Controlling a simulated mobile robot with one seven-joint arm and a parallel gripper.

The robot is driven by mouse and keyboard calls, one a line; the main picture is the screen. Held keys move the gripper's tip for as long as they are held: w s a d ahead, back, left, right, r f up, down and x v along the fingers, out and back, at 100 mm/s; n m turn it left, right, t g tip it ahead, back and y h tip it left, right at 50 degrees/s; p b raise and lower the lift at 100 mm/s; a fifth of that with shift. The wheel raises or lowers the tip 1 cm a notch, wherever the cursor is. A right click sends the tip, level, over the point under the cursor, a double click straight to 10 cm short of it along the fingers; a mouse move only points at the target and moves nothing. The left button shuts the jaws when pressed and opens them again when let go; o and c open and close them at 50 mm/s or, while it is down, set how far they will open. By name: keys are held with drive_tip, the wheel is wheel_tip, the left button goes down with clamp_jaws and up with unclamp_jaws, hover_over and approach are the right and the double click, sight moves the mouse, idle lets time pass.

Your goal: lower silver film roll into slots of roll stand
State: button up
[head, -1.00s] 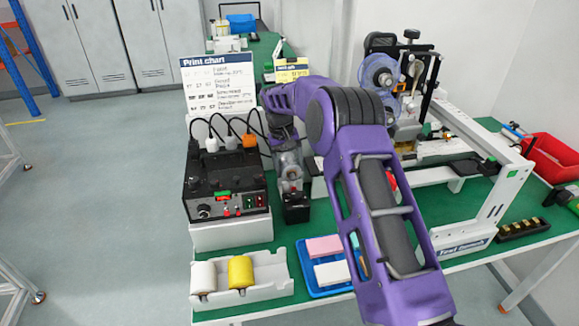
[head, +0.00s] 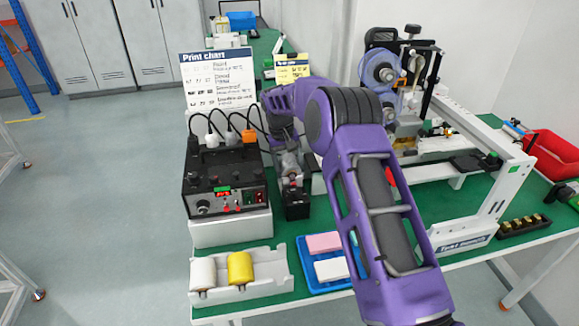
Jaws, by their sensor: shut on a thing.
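The roll stand (head: 270,284) is a pale tray at the front left of the green bench. A white roll (head: 203,272) and a yellow roll (head: 240,268) lie side by side in it; its right part is empty. My gripper (head: 297,207) points down behind the stand and to its right, just right of the black control box. It is shut on the silver film roll, but the fingertips and the roll are too small and dark to make out. My purple arm crosses the middle of the view.
The black control box (head: 225,180) with cables stands left of my gripper, with a print chart (head: 218,82) behind it. A blue tray (head: 312,281) with pink and white blocks is right of the stand. A white-framed machine (head: 493,205) and a red bin (head: 557,155) are at the right.

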drive_tip(key=shift+f+b, duration=0.3)
drive_tip(key=shift+f, duration=0.5)
drive_tip(key=o, duration=1.5)
drive_tip(key=shift+o, duration=0.2)
